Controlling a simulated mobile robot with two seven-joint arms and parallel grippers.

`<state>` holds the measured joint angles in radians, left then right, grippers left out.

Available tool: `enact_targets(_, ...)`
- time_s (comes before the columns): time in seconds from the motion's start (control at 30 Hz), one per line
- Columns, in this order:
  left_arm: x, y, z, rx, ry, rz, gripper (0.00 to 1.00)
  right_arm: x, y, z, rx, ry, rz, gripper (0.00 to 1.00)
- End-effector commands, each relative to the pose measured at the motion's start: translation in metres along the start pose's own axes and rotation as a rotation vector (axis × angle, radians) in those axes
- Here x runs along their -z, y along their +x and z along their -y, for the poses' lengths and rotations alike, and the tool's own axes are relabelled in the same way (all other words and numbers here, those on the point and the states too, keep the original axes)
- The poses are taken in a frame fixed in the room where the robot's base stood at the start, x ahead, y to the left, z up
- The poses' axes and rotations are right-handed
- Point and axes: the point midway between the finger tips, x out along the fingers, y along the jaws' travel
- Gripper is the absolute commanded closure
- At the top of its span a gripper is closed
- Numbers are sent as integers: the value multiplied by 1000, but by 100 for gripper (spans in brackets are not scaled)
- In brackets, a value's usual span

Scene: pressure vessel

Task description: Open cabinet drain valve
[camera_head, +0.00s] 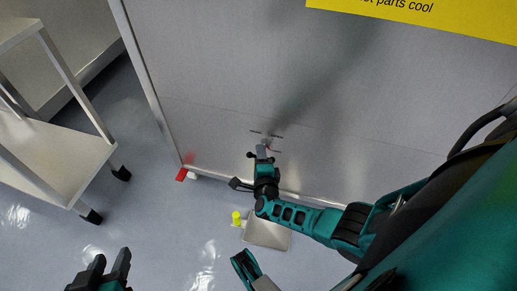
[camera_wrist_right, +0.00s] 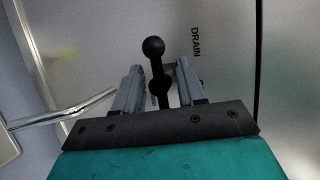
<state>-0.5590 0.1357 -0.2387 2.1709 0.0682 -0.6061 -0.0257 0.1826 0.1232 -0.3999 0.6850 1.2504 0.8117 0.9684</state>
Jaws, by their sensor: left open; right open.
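The cabinet (camera_head: 290,90) is a large grey metal box. Its drain valve shows in the right wrist view as a black lever with a round ball end (camera_wrist_right: 153,47), beside the printed word DRAIN. My right gripper (camera_head: 262,151) is at the lower part of the cabinet front. In the right wrist view its open fingers (camera_wrist_right: 158,85) stand on either side of the black lever, with gaps visible near the ball. Contact lower down is hidden. My left gripper (camera_head: 106,268) is open and empty at the bottom left, over the floor, away from the cabinet.
A metal cart (camera_head: 50,160) with black wheels stands at the left. A red piece (camera_head: 182,174) is at the cabinet's lower corner. A metal plate (camera_head: 268,235) and a yellow knob (camera_head: 236,217) are low in front. Blue floor between cart and cabinet is clear.

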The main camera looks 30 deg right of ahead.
Motion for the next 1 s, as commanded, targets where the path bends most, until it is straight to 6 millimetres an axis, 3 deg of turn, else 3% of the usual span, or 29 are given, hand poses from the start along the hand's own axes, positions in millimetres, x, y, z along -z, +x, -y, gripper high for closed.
enact_targets(0.17, 0, 0, 0, -1, -1, 1, 57, 0, 0, 0, 0, 0, 0, 60)
enact_targets(0.6, -7, -2, -2, -2, -5, 15, 57, 0, 0, -1, -3, 0, 0, 100)
enact_targets(1.0, -1, -5, -1, 1, -4, 10, 57, -1, -1, -1, -30, -50, -12, 100)
